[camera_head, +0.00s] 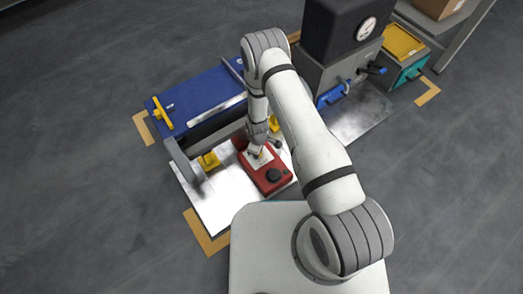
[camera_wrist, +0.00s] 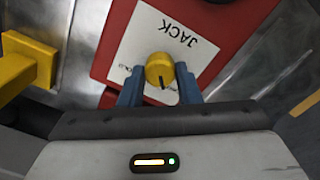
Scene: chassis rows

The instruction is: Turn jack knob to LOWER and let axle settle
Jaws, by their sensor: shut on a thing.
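The jack control box (camera_head: 272,176) is red with a white label panel and sits on the pale metal plate in the head view. In the wrist view the red box (camera_wrist: 230,20) shows its white label reading JACK, upside down. The yellow jack knob (camera_wrist: 159,70) has a dark pointer line directed toward the bottom of the wrist view. My gripper (camera_wrist: 158,84) is shut on the knob, with one blue-grey finger on each side. In the head view my gripper (camera_head: 257,152) reaches down onto the box. The LOWER marking cannot be read; the fingers hide part of the label. The axle cannot be made out.
A blue bench-like frame (camera_head: 205,100) with a yellow handle (camera_head: 162,112) stands behind the box. Yellow blocks (camera_head: 209,160) stand on the metal plate (camera_head: 220,205). A dark unit with a gauge (camera_head: 366,29) stands at the back right. Floor at left is clear.

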